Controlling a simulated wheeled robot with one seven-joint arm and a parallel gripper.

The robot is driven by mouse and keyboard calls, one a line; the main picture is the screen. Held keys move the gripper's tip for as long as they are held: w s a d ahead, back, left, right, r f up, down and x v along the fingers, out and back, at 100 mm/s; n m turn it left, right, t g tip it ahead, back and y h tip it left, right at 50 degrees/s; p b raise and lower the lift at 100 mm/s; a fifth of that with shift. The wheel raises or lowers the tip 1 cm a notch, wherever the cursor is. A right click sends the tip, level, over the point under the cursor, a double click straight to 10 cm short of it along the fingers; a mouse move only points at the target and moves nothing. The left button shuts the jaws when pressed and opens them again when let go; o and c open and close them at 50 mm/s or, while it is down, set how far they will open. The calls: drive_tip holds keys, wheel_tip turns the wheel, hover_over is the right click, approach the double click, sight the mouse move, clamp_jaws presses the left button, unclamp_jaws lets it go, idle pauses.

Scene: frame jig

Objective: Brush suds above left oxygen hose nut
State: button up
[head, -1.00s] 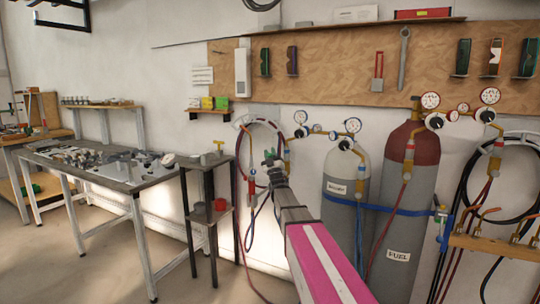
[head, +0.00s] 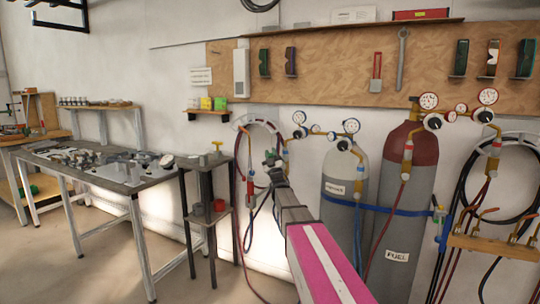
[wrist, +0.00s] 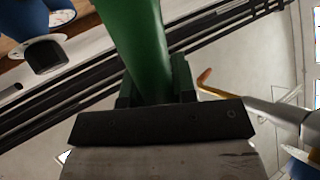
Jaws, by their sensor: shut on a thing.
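In the head view my arm reaches toward the wall, with my gripper (head: 271,163) small in front of the hoses left of the grey oxygen cylinder (head: 345,190). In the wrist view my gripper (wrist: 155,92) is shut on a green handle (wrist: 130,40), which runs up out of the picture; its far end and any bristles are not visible. The left regulator (head: 300,118) has a gauge and brass fittings, with a hose connection (head: 286,147) hanging below it, close to my gripper in the picture. I cannot tell whether they touch. No suds can be made out.
A red-topped fuel cylinder (head: 405,190) stands right of the oxygen cylinder, with a blue strap across both. A small dark stand (head: 209,165) and a cluttered workbench (head: 100,180) are at left. The wrist view shows a bent brass-coloured tip (wrist: 205,80) at right.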

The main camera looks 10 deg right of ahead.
drive_tip(key=s+d, duration=0.2)
drive_tip(key=d, duration=0.1)
drive_tip(key=shift+a, duration=0.1)
drive_tip(key=w+a, duration=0.2)
drive_tip(key=a, duration=0.1)
drive_tip(key=shift+w, duration=0.2)
idle(0.5)
drive_tip(key=s+a, duration=0.3)
drive_tip(key=s, duration=0.2)
drive_tip(key=shift+a, duration=0.35)
idle(0.3)
